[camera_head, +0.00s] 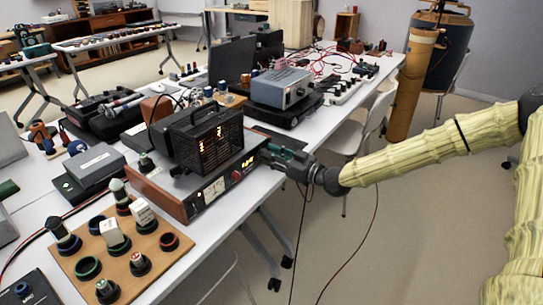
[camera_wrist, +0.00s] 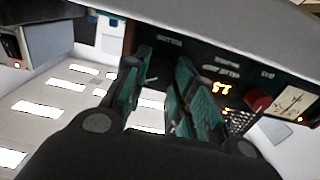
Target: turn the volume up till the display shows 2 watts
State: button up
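The amplifier, with wooden ends, stands at the table's front edge in the head view (camera_head: 172,203). Its front panel carries a lit pale meter (camera_head: 213,190), a red knob (camera_head: 236,177) and a small orange display (camera_head: 247,163). In the wrist view the display (camera_wrist: 221,88) glows, but its digits are too blurred to read surely; the red knob (camera_wrist: 258,102) and meter (camera_wrist: 293,103) lie to its right. My gripper (camera_head: 268,152) is at the panel's right end. Its teal fingers (camera_wrist: 165,75) stand apart, with a gap between them. No volume knob shows clearly; the fingers may hide it.
A black mesh cage with glowing parts (camera_head: 207,138) sits on the amplifier. A wooden board (camera_head: 118,262) with knobs and blocks lies at front left. A grey instrument (camera_head: 281,88) stands behind. Cables hang below the table edge near my gripper; the floor to the right is open.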

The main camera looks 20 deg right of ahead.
jog(key=shift+c, duration=0.9)
jog(key=shift+m, duration=0.8)
jog(key=o, duration=1)
jog(key=shift+o, duration=0.2)
jog(key=v, duration=1.2)
